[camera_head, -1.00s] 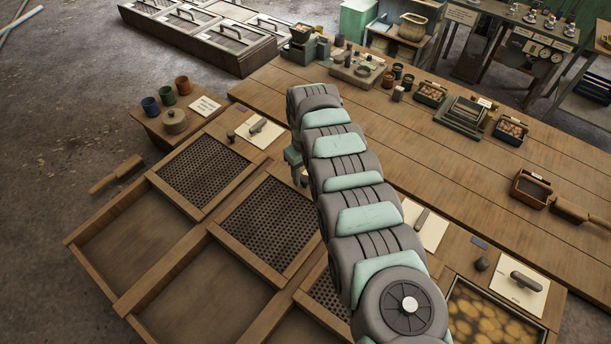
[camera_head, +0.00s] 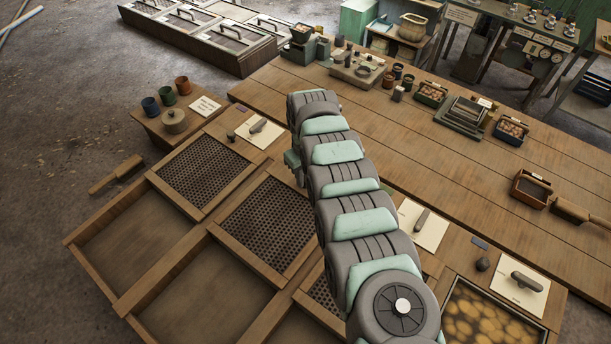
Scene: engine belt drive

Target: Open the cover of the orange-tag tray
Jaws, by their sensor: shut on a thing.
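Below the bench, wooden-framed trays stand in a row. Dark perforated panels show in the left tray (camera_head: 203,170) and the middle tray (camera_head: 268,222); a third panel (camera_head: 325,297) is partly behind my arm. The right tray (camera_head: 490,322) shows round yellowish pieces. I cannot make out an orange tag on any of them. My gripper (camera_head: 299,178) is low at the far edge of the middle tray, mostly hidden behind my arm. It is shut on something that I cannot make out.
White cards with handled tools (camera_head: 258,131) lie beyond the trays, and a dark knob (camera_head: 482,264) sits near the right one. Cups (camera_head: 166,95) and a lidded pot (camera_head: 174,121) stand at left. Empty wooden frames (camera_head: 140,243) lie in front.

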